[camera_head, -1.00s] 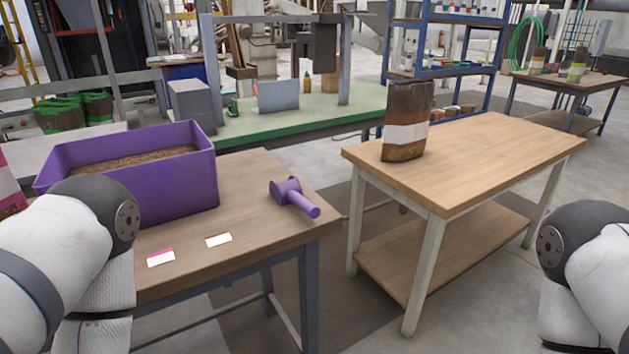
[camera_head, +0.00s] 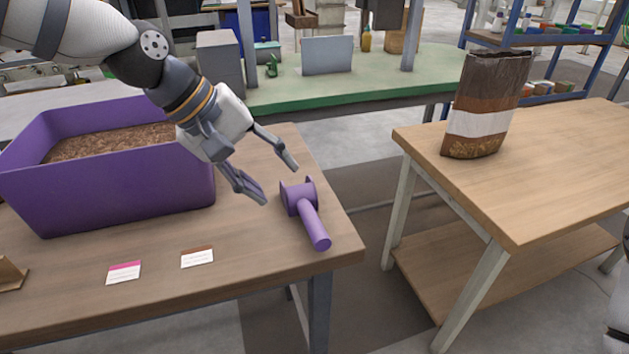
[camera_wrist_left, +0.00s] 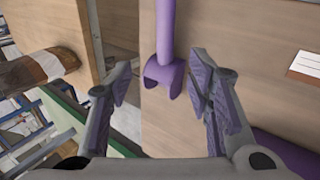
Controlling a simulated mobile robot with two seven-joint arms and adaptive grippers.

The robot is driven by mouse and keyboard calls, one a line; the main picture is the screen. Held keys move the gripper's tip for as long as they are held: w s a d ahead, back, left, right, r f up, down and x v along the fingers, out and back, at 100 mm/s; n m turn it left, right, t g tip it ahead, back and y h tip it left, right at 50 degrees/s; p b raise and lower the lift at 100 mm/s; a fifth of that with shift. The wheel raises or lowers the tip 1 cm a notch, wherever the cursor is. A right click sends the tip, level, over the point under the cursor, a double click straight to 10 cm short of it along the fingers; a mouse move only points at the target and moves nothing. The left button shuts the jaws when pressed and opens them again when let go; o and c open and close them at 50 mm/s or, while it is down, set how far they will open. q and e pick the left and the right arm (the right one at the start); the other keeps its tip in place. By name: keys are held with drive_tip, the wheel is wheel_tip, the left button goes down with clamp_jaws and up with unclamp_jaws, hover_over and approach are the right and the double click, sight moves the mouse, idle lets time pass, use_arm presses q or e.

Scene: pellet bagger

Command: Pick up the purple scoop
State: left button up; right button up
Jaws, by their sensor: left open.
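The purple scoop (camera_head: 312,222) lies on the wooden table near its right edge, its handle pointing toward the front right. My left gripper (camera_head: 280,184) is open and empty, above the table just to the left of and behind the scoop's head. In the left wrist view, the scoop (camera_wrist_left: 165,50) shows at top centre, with its head between the open fingers (camera_wrist_left: 160,85) and its handle running up out of the frame. I see no contact. My right gripper is not in view.
A purple bin (camera_head: 110,190) of brown pellets stands left of the scoop. Two labels (camera_head: 197,258) lie at the table's front. Across a gap, a second table (camera_head: 560,180) holds a brown and white bag (camera_head: 485,105). The tabletop around the scoop is clear.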

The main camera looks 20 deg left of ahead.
sight(306, 214)
use_arm(q)
drive_tip(key=x, duration=0.3)
drive_tip(key=s+x, duration=0.1)
drive_tip(key=x, duration=0.1)
drive_tip(key=shift+d+f, duration=0.4)
drive_tip(key=shift+f, duration=0.05)
drive_tip(key=x, duration=0.2)
drive_tip(key=b+x, duration=0.1)
drive_tip(key=x, duration=0.2)
drive_tip(key=shift+w+a+f, duration=0.15)
drive_tip(key=shift+f, duration=0.3)
drive_tip(key=shift+r, duration=0.2)
clamp_jaws()
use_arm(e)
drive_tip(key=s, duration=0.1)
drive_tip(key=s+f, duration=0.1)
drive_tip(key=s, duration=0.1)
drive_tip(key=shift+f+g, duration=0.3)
